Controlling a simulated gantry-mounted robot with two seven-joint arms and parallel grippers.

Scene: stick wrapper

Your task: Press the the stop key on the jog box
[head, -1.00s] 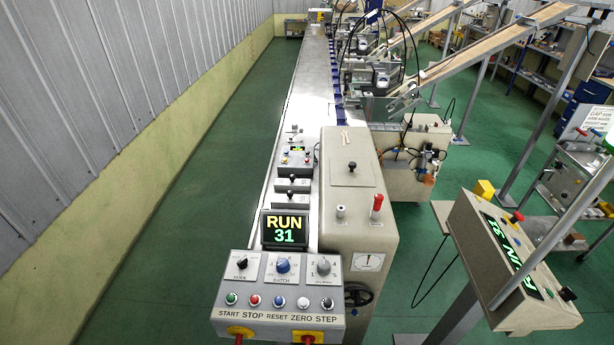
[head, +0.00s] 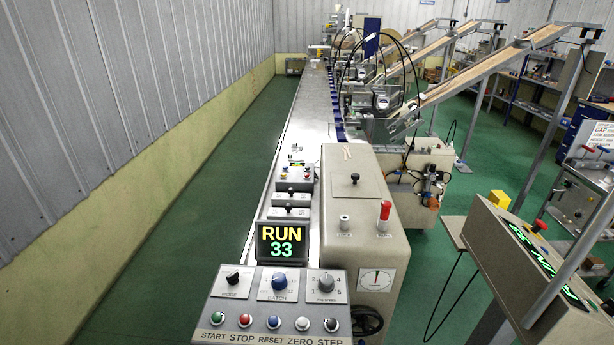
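A grey control box (head: 210,333) stands at the bottom centre in the head view, on the near end of the long machine. The red stop key (head: 246,320) sits above the word STOP, between a green button (head: 217,318) and a blue button (head: 274,322). No writing that I can read names this box the jog box. A display (head: 282,242) above it reads RUN 33. Neither of my grippers is in view.
A beige cabinet (head: 366,215) with a red-topped knob (head: 384,215) stands right of the box. A second, tilted console (head: 500,250) with a red button is farther right, with a slanted grey post before it. Green floor (head: 150,285) is clear on the left.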

